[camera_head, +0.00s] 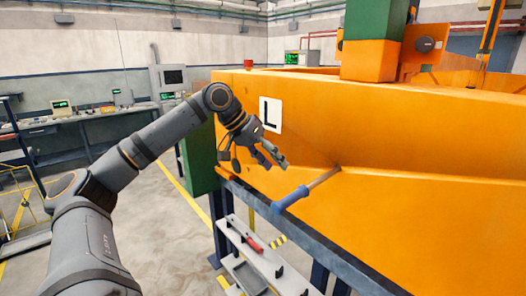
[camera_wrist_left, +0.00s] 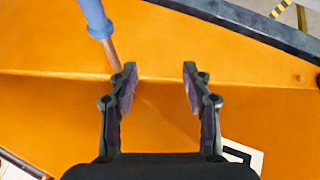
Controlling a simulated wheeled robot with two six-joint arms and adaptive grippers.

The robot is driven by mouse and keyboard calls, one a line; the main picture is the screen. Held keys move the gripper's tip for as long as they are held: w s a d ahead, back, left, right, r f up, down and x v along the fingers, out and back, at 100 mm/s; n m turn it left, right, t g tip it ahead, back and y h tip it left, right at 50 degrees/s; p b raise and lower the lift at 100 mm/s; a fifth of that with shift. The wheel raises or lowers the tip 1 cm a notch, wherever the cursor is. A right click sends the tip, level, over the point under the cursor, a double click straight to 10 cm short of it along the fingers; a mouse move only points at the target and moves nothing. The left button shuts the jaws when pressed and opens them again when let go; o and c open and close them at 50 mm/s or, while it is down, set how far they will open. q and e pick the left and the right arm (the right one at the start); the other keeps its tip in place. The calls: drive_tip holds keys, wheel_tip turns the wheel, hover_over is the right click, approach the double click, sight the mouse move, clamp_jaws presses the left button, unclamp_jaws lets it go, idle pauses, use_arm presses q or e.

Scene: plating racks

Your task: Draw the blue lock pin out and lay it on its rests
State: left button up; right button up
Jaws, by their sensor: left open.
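The lock pin (camera_head: 292,198) has a blue handle and a bare metal shank that runs into the side of the orange machine body (camera_head: 440,215). It sticks out toward the lower left in the head view. In the left wrist view the blue handle (camera_wrist_left: 96,18) is at the top, left of the jaws. My left gripper (camera_head: 272,157) is open and empty, beside the orange wall and apart from the handle, above and left of it in the head view. The wrist view shows both fingers (camera_wrist_left: 154,85) spread with nothing between them. My right gripper is not in view.
A grey shelf (camera_head: 240,232) below the machine has dark upright brackets and holds a red-handled tool (camera_head: 252,244). A dark rail (camera_head: 310,243) runs along the machine's lower edge. A white L plate (camera_head: 270,115) is on the orange wall. Open floor lies left.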

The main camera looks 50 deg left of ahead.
sight(287, 197)
use_arm(q)
drive_tip(key=s+d+r+m+g, duration=0.2)
drive_tip(key=s+d+r, duration=0.4)
drive_tip(key=s, duration=0.4)
drive_tip(key=shift+n, duration=0.3)
drive_tip(key=x, duration=1)
drive_tip(key=shift+w+a+r+b, duration=0.1)
drive_tip(key=shift+w+a+b, duration=0.15)
drive_tip(key=shift+b, duration=0.15)
drive_tip(key=shift+w+d+f, duration=0.15)
drive_tip(key=shift+w+f, duration=0.1)
drive_tip(key=shift+f, duration=0.3)
clamp_jaws()
